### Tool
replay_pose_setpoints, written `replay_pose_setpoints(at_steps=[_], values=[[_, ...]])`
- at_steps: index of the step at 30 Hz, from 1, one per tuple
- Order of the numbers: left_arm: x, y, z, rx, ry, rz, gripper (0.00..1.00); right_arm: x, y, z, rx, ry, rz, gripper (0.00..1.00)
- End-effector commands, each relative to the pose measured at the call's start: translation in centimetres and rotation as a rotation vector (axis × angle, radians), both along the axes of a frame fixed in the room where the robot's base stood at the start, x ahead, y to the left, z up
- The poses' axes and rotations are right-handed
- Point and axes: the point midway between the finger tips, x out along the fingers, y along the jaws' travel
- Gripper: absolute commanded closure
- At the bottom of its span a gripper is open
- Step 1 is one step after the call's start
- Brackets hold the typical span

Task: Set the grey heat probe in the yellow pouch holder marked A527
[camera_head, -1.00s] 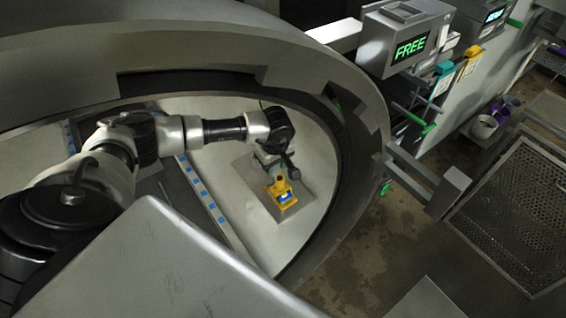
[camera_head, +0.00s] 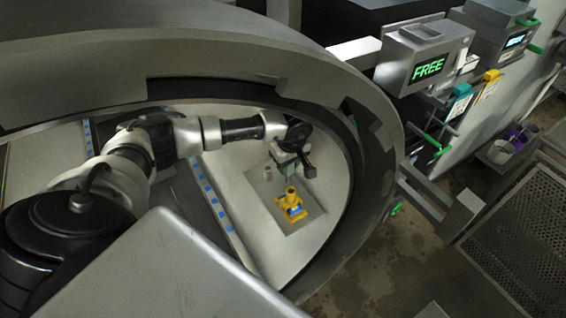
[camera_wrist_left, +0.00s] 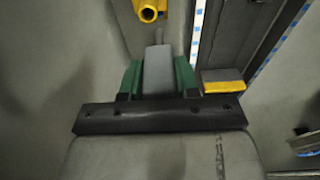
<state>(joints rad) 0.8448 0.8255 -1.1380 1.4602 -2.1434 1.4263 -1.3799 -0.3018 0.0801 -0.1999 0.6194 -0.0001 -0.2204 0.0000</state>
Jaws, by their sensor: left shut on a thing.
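The yellow holder (camera_head: 291,206) stands on a grey plate on the vessel's pale inner floor, with a blue patch on its side. Its marking is too small to read. In the left wrist view its round open tube (camera_wrist_left: 148,12) shows at the top edge. My left gripper (camera_head: 287,163) is just behind and above the holder, apart from it. In the left wrist view its green fingers (camera_wrist_left: 157,80) are shut on the grey probe (camera_wrist_left: 157,68), whose thin tip points towards the holder's side of the picture. My right gripper is out of view.
The vessel's thick curved rim (camera_head: 375,150) surrounds my left arm. A short grey cylinder (camera_head: 267,172) shows beside the gripper. A blue-marked rail (camera_head: 212,200) runs along the floor at left.

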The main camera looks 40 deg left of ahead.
Motion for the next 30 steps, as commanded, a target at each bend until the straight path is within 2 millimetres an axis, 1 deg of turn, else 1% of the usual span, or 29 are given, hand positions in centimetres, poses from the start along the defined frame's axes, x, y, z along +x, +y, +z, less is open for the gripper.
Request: replay_pose_setpoints(at_steps=[1, 9, 15, 30], values=[[0.9, 0.2, 0.5, -0.006, -0.021, 0.013, 0.94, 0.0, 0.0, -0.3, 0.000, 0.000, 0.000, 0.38], [0.9, 0.1, -1.6, -0.006, -0.019, 0.010, 0.94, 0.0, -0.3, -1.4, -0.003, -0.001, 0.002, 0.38], [0.8, 0.0, -3.1, -0.005, -0.017, 0.008, 0.94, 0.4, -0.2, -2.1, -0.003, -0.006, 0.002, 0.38], [0.7, 0.0, -7.0, -0.004, -0.015, 0.006, 0.94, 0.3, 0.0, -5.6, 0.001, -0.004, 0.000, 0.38]])
